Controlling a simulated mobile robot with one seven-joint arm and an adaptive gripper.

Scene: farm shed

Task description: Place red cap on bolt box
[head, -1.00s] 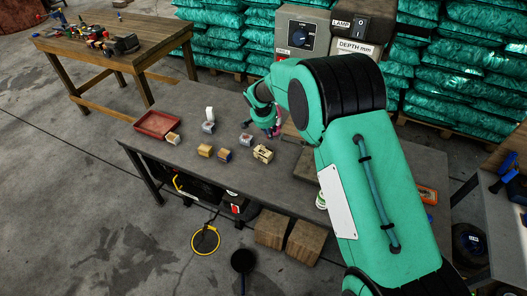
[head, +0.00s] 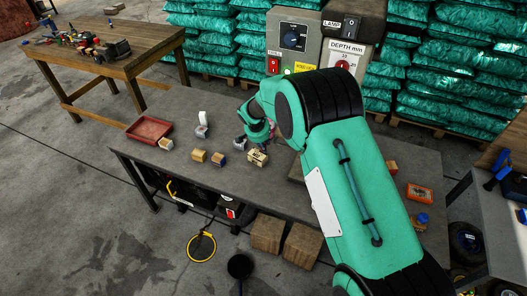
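My gripper (head: 268,138) is low over the workbench, just behind a small tan box with dark print (head: 257,158). Its fingers are mostly hidden by my arm and too small to read. A bit of pink-red shows at the fingers; I cannot tell whether it is the red cap or whether it is held. A grey box (head: 241,142) is beside the gripper. I cannot read which is the bolt box.
A red tray (head: 132,126) lies at the bench's left end, near a white upright piece (head: 202,117). A machine with a depth panel (head: 346,55) stands behind. An orange box (head: 419,193) and a blue-topped item (head: 422,219) are at the right.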

